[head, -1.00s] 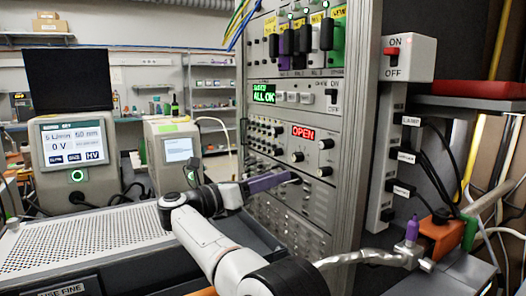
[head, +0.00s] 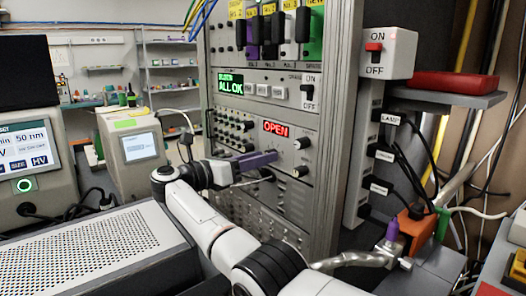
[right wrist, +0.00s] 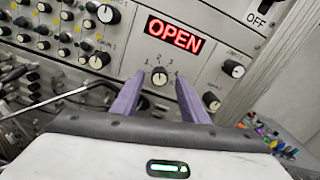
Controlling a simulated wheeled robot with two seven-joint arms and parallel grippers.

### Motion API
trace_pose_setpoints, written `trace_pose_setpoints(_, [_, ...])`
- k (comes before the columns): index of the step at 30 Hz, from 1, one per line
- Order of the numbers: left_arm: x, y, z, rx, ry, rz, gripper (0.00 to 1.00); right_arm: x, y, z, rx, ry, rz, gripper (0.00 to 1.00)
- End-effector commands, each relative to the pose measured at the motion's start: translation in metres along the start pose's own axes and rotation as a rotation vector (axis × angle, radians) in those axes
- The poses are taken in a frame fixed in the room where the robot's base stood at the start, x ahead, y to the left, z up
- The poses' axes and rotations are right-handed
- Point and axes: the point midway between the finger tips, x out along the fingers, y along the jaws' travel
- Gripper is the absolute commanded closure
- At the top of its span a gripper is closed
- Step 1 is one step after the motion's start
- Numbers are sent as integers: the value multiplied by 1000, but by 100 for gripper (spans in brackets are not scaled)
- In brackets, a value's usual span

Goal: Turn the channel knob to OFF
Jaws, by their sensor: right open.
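The channel knob (right wrist: 159,76) is a small dark round knob under the red OPEN display (right wrist: 174,35), with small numbers printed around it. In the right wrist view it sits between the tips of my right gripper's two purple fingers (right wrist: 157,80), with a gap on both sides. The gripper is open and not clamped on it. I cannot read the knob's pointer surely. In the head view my right gripper (head: 274,156) points at the panel just below the OPEN display (head: 275,128), and its fingers hide the knob. My left gripper is not in view.
Two other knobs lie right of the channel knob, an upper one (right wrist: 233,69) and a lower one (right wrist: 211,101). Rows of small knobs (right wrist: 62,32) lie to the left. A red ON/OFF switch (head: 374,48) is mounted right of the rack.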

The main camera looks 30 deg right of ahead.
Motion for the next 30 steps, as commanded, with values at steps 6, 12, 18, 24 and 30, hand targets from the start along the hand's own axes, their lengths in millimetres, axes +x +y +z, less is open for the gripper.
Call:
trace_pose_setpoints(6, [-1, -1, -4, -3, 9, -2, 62, 14, 0, 1, 1, -1, 1, 60])
trace_pose_setpoints(12, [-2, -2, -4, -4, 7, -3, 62, 15, 0, 0, 1, -1, 1, 60])
trace_pose_setpoints(18, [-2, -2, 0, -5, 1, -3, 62, 15, 0, 0, 1, -1, 1, 83])
trace_pose_setpoints(24, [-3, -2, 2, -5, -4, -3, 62, 15, 0, 0, 0, -1, 1, 100])
trace_pose_setpoints(30, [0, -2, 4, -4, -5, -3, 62, 15, 0, -1, -31, 1, 0, 100])
